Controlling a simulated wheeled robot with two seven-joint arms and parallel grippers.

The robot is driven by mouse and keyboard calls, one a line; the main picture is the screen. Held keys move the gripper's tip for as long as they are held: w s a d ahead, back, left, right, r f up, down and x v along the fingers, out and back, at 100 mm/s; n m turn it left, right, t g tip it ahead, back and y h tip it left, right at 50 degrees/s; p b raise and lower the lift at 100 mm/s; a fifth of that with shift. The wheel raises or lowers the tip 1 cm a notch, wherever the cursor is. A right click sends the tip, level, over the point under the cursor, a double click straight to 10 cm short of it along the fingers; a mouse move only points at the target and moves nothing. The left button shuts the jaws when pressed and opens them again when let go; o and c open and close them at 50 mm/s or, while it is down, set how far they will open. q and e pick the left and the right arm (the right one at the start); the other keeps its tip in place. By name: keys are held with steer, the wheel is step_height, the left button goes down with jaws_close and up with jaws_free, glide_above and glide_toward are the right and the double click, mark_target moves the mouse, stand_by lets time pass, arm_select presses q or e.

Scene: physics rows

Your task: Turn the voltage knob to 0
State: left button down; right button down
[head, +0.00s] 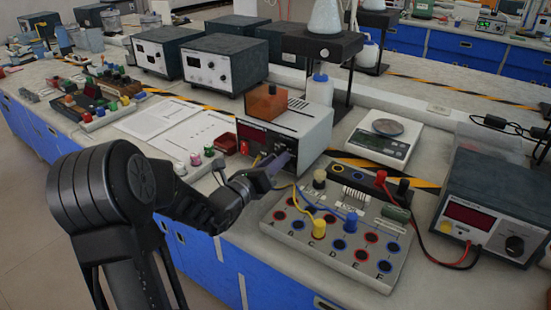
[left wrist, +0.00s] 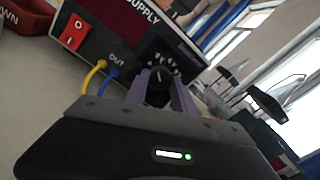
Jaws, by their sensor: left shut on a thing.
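The power supply (head: 306,122) is a pale box with a dark front panel, standing at mid-bench in the head view. Its black voltage knob (left wrist: 159,88) shows in the left wrist view, with white scale marks around its top. My left gripper (head: 281,163) reaches the panel from the left. In the left wrist view its two purple-grey fingers (left wrist: 160,95) are on either side of the knob, shut on it. In the head view the gripper hides the knob. I cannot read the knob's setting surely. My right gripper is not in view.
A red rocker switch (left wrist: 74,34) and yellow and blue leads are on the panel left of the knob. A grey circuit board (head: 340,245) with jacks lies in front. An orange block (head: 266,102) sits on the supply. A scale (head: 384,140) and another meter (head: 492,210) stand right.

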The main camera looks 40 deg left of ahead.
arm_select(q)
steer(key=n+p, duration=0.1)
steer(key=n, duration=0.4)
steer(key=shift+f+n+p, duration=0.1)
steer(key=shift+n+p, duration=0.2)
steer(key=shift+p, duration=0.05)
stand_by(0.3)
steer(key=c, duration=1.1)
jaws_free()
steer(key=shift+o, duration=0.2)
steer(key=shift+s, duration=0.1)
steer(key=s, duration=0.7)
steer(key=shift+s+d, duration=0.15)
steer(key=shift+s, duration=0.2)
